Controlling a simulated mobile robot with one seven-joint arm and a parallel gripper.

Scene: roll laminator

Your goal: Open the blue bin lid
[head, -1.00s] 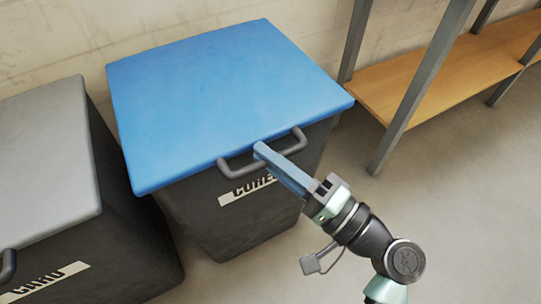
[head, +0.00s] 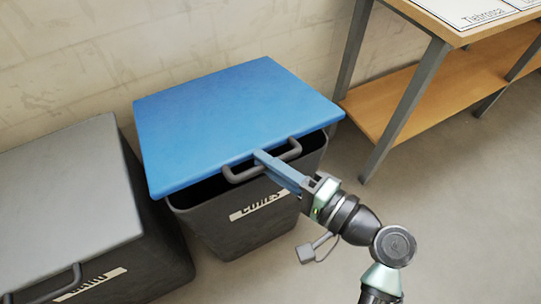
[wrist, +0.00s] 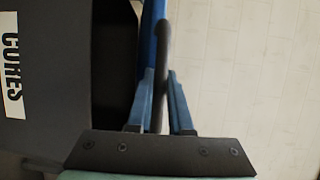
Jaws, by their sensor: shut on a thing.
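The blue bin lid (head: 235,115) is tilted up a little at its front edge, with a dark gap between it and the dark bin (head: 245,225). A grey bar handle (head: 235,176) runs along the lid's front edge. My gripper (head: 262,160) is at the middle of this handle, its blue fingers reaching in from the lower right. In the wrist view my gripper (wrist: 162,85) has the dark handle bar (wrist: 163,60) between its two fingers, with the blue lid edge (wrist: 148,35) beside it. The fingers hide part of the handle in the head view.
A dark bin with a closed grey lid (head: 65,190) stands close on the left. A metal-legged table with a wooden lower shelf (head: 400,105) stands at the right. A pale wall is behind the bins. The floor at the lower right is clear.

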